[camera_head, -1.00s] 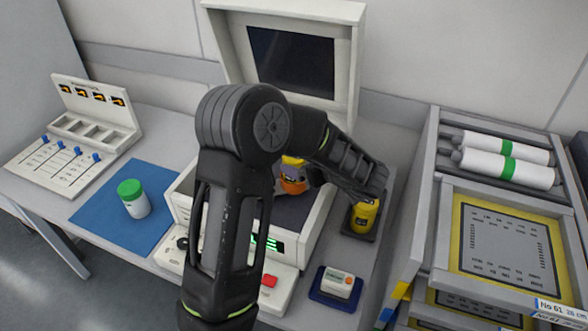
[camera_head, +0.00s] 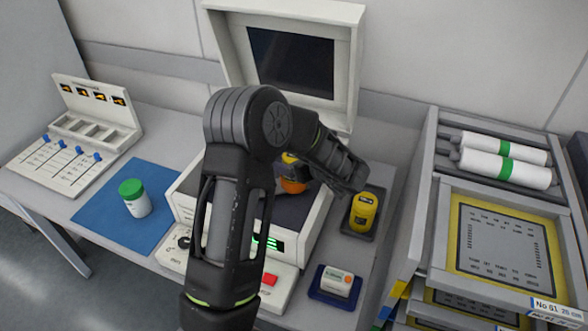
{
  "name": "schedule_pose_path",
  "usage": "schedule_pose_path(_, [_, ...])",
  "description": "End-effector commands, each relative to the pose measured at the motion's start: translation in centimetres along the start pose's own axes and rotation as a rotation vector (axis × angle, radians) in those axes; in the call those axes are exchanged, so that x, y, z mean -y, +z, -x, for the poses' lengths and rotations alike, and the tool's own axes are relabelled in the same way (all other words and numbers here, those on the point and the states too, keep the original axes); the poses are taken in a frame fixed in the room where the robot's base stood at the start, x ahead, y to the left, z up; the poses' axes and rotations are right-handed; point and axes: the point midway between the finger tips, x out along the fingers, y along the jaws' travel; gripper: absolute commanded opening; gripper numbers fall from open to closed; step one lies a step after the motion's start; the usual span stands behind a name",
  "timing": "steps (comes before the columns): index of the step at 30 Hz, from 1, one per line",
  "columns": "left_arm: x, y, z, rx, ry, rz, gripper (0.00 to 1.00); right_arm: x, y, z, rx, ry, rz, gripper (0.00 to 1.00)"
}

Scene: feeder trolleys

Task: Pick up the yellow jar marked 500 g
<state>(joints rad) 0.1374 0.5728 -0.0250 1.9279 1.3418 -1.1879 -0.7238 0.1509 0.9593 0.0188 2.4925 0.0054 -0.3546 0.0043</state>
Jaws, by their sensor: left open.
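A yellow jar (camera_head: 363,214) stands upright on a small dark tray (camera_head: 348,231) at the right of the table. It has a dark label whose print is too small to read. My left arm comes up from the bottom and bends over to the right. Its end, with my left gripper (camera_head: 352,181), is just above and left of the jar, apart from it in the picture. The gripper is open and empty; its fingers are hard to make out against the dark arm. My right gripper is not in view.
A white machine with a raised screen lid (camera_head: 291,62) stands behind my arm, with an orange and yellow item (camera_head: 292,184) partly hidden in it. A green-lidded jar (camera_head: 135,199) stands on a blue mat (camera_head: 101,226).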

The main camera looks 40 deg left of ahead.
Motion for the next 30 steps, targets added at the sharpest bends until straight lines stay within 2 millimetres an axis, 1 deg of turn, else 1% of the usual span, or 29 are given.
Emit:
schedule_pose_path(9, [0.0, -0.01, 0.03, 0.0, 0.0, 0.0, 0.85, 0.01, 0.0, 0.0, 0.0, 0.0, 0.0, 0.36])
schedule_pose_path(10, [0.0, -0.01, 0.03, 0.0, 0.0, 0.0, 0.83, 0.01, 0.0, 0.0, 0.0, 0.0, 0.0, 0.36])
schedule_pose_path(30, [-0.01, -0.01, 0.04, 0.0, 0.0, 0.0, 0.29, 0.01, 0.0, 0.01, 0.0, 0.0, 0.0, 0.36])
